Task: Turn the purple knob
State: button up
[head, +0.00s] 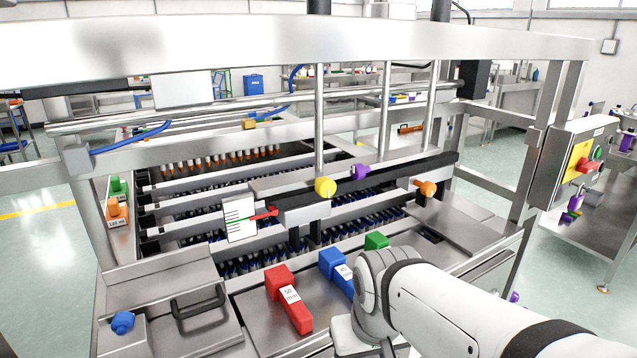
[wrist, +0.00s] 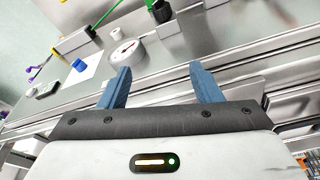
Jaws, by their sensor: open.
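The purple knob (head: 360,171) sits on the dark crossbar of the machine in the head view, just right of the yellow knob (head: 325,187). My gripper (wrist: 160,70) shows in the wrist view with its two blue fingers apart and nothing between them. In the head view my arm reaches in from the lower right, and my gripper itself is hidden or out of frame. The knob on the crossbar cannot be made out in the wrist view, so I see no contact with it.
An orange knob (head: 425,188) is on the right of the crossbar. Red (head: 288,298), blue (head: 338,268) and green (head: 376,241) blocks lie in front. A control box (head: 573,160) stands at right. The wrist view shows a work surface with a round gauge (wrist: 123,51).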

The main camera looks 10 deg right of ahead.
aim_at(360, 171)
jog(key=u, duration=1.3)
jog(key=k, duration=1)
jog(key=z, duration=0.7)
jog(key=i, duration=1)
jog(key=z, duration=0.05)
